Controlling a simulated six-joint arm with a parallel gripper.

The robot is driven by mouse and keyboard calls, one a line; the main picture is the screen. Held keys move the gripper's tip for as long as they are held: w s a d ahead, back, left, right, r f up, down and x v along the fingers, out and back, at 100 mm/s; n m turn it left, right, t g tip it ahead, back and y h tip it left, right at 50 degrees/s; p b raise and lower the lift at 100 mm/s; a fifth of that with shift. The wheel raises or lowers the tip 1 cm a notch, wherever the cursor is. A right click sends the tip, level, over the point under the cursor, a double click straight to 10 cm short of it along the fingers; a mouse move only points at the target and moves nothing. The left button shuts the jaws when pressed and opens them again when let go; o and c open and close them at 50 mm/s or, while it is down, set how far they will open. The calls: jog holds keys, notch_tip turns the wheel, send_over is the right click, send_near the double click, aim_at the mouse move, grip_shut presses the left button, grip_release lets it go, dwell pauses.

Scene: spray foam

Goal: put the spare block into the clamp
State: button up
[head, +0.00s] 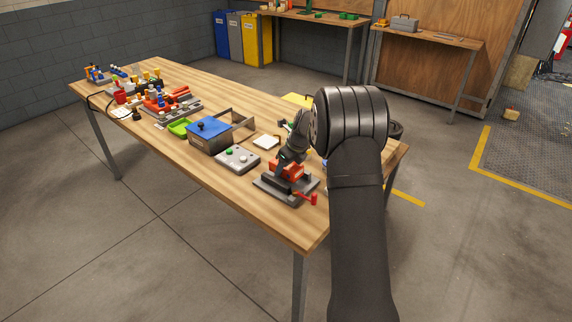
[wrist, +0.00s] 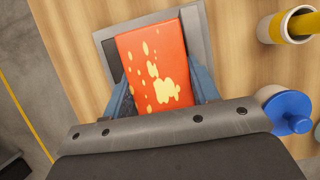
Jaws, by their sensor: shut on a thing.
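An orange-red block with pale yellow blotches (wrist: 152,68) is between the blue fingers of my gripper (wrist: 158,92) in the wrist view. My gripper is shut on it. A grey frame (wrist: 107,45) shows behind and around the block's far end; I cannot tell whether the block touches it. In the head view my gripper (head: 291,153) is directly over the clamp, which has a grey base (head: 271,187) and a red handle (head: 309,198). The red block (head: 287,168) shows under my gripper there. Its underside is hidden.
Left of the clamp are a grey button box (head: 238,158), a blue-topped box (head: 208,128) and a green tray (head: 179,127). A white pad (head: 266,142) lies behind. In the wrist view a blue round knob (wrist: 288,112) and a white cup (wrist: 290,25) stand close on the right.

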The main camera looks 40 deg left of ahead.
jog(key=shift+f, duration=0.4)
jog(key=o, duration=1.5)
jog(key=shift+s+d+f, duration=0.15)
jog(key=shift+f, duration=0.05)
jog(key=shift+r, duration=0.3)
jog(key=v, duration=1.2)
jog(key=shift+r, duration=0.5)
jog(key=shift+a+f, duration=0.1)
jog(key=shift+a, duration=0.15)
jog(key=x, duration=1.2)
jog(key=shift+d, duration=0.1)
